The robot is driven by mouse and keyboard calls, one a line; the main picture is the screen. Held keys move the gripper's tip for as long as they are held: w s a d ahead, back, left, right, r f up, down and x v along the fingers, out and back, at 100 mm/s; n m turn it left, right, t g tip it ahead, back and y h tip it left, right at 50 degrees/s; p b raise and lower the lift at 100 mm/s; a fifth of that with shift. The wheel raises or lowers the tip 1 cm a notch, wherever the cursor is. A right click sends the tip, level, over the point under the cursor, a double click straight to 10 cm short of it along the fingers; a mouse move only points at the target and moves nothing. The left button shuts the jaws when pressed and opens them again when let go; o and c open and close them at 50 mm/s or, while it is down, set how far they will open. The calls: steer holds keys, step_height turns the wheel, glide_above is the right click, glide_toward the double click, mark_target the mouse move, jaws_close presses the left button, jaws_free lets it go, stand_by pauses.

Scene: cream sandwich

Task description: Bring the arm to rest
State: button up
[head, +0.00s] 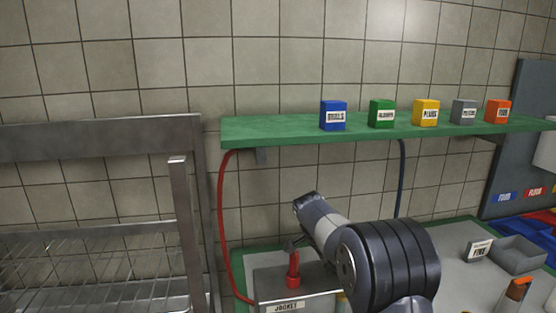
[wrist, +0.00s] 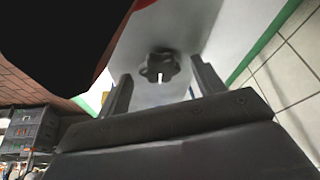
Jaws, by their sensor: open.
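A dark lobed knob (wrist: 160,66) with a white mark shows in the gap, beyond the fingers. I cannot tell its distance, and nothing is visibly gripped. A large black and red shape (wrist: 60,40) fills the upper left of the wrist view, very close.
A green shelf (head: 270,131) with several labelled coloured blocks runs along the tiled wall above the arm. A metal rack (head: 180,220) stands at left. A red hose (head: 222,220) hangs beside it. A grey tray (head: 520,254) and blue bins (head: 525,232) are at right.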

steer(key=n+p, duration=0.1)
steer(key=n, duration=0.1)
steer(key=n+t+y+p, duration=0.1)
steer(key=n, duration=0.2)
steer(key=shift+s+d+r+n+t, duration=0.1)
steer(key=shift+s+d+n+t, duration=0.1)
steer(key=shift+n+t, duration=0.1)
steer(key=shift+s+a+r, duration=0.2)
steer(key=shift+r, duration=0.35)
